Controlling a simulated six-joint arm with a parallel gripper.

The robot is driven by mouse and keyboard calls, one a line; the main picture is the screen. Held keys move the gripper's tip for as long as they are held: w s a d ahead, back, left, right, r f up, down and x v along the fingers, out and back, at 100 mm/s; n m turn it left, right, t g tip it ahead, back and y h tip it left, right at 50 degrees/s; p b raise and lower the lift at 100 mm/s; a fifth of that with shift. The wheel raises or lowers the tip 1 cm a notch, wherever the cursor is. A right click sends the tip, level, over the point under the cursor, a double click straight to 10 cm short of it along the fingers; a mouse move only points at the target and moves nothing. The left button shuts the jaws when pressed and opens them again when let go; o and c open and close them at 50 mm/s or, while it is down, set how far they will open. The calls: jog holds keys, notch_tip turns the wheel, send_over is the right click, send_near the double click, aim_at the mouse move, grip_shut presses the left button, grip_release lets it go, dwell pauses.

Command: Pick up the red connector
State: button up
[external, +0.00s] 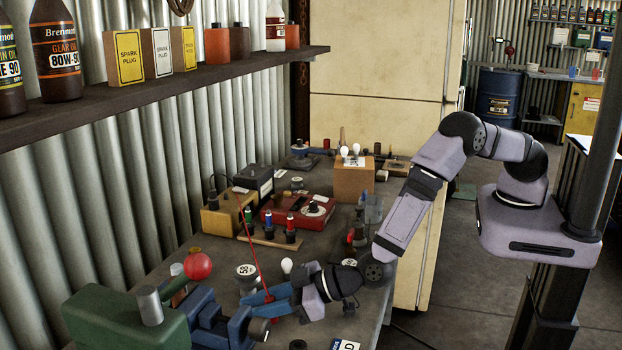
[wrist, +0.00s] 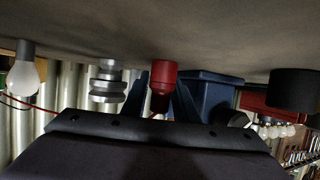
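The red connector (wrist: 163,76) stands in the middle of the wrist view, with a darker lower end and a bit of red cable. The two dark blue fingers of my gripper (wrist: 160,98) lie on either side of it. They look parted, with the connector in line with the gap; I cannot tell whether they touch it. In the external view my gripper (external: 292,300) is low over the bench, beside blue parts and a thin red cable (external: 254,250).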

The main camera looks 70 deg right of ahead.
jog(key=shift+c, duration=0.5)
jog(key=c, duration=0.5)
grip_shut()
jog(key=shift+f, duration=0.1)
